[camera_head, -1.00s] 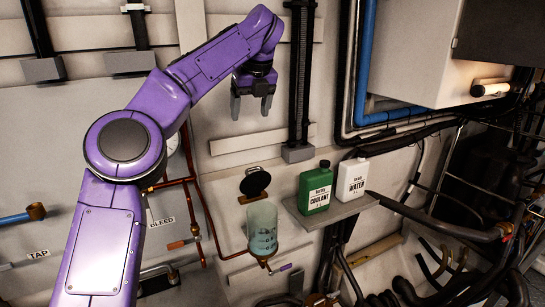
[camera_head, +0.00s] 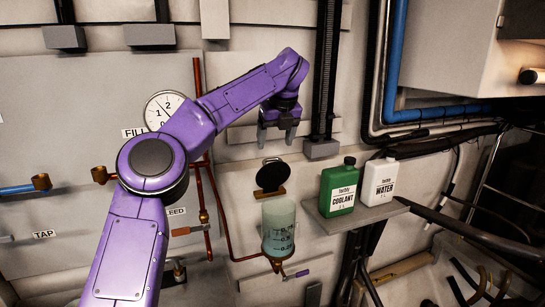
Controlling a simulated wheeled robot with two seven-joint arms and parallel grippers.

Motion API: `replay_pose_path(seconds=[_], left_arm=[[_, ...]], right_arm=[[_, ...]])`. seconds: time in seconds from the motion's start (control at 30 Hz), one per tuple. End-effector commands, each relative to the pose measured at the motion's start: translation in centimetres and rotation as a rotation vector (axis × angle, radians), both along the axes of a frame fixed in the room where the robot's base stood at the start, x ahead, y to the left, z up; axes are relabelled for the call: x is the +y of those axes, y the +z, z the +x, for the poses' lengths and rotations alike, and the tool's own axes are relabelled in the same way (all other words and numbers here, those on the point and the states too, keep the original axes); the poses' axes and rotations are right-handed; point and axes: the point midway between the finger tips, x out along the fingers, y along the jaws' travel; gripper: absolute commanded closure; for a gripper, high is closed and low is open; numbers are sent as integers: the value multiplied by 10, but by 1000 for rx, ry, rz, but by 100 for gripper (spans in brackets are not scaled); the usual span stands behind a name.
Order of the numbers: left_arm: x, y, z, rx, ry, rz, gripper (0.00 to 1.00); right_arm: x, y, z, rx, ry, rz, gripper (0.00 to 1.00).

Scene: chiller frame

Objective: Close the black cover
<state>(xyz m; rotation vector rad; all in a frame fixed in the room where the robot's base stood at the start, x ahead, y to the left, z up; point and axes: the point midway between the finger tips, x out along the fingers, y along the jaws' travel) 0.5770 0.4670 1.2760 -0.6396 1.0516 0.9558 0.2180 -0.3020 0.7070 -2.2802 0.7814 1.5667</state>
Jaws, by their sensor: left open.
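The black cover (camera_head: 272,175) is a round disc on a small brown hinge block. It stands raised, tilted back against the wall, just above and behind a clear cylindrical container (camera_head: 279,228) with level marks and greenish content. The container's top is uncovered. My left gripper (camera_head: 276,142) points down, with its two fingers apart and nothing between them. In the picture it is just above the cover, and a small gap shows between them. My right gripper is not in view.
A green coolant bottle (camera_head: 338,188) and a white water bottle (camera_head: 380,181) stand on a shelf (camera_head: 362,216) right of the container. A black vertical rail (camera_head: 327,75) runs down the wall above. Copper pipes (camera_head: 209,180) and a gauge (camera_head: 164,108) are at left.

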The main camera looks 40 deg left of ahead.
Motion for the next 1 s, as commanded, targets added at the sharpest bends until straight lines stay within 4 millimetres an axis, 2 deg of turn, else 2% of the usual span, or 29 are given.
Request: replay_pose_path(seconds=[0.1,0.23,0.33,0.57,0.6,0.67,0.7,0.8,1.0], left_arm=[[9,-25,4,4,0,-3,25],[15,-40,7,2,0,-1,25],[18,-47,8,1,1,-1,25],[19,-48,9,0,2,0,25],[19,-48,9,0,2,0,32],[19,-48,9,0,2,0,51],[18,-48,9,0,2,0,64],[18,-48,9,0,1,0,91],[13,-51,11,-8,-5,15,91]], right_arm=[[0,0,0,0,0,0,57],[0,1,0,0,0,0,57],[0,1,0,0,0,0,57],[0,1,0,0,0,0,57],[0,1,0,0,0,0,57],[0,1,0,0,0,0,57],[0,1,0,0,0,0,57],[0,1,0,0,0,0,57],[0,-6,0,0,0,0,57]])
